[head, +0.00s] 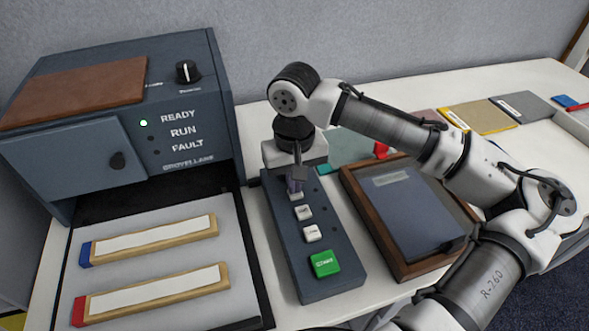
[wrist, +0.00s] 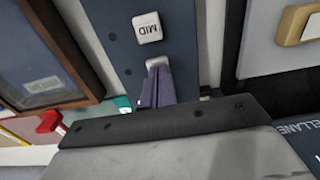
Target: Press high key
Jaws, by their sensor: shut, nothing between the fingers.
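A dark blue key panel (head: 335,284) stands on the table with a column of white keys and a green key (head: 324,263). My gripper (head: 294,187) is shut and empty, pointing down at the farthest white key (head: 297,197). In the wrist view, my fingertips (wrist: 156,72) are right over that key (wrist: 157,61) and hide most of it, including any label. I cannot tell whether they touch it. The neighbouring key (wrist: 148,28) reads MID; it is the middle white key (head: 304,212) in the head view. The nearest white key (head: 312,233) has no readable label there.
Left is a blue machine box (head: 190,130) marked READY, RUN, FAULT, with a green light lit by READY. Two label strips (head: 150,240) lie before it. Right of the panel is a wooden tray (head: 400,270) holding a dark folder (head: 412,215). Flat cards lie farther back.

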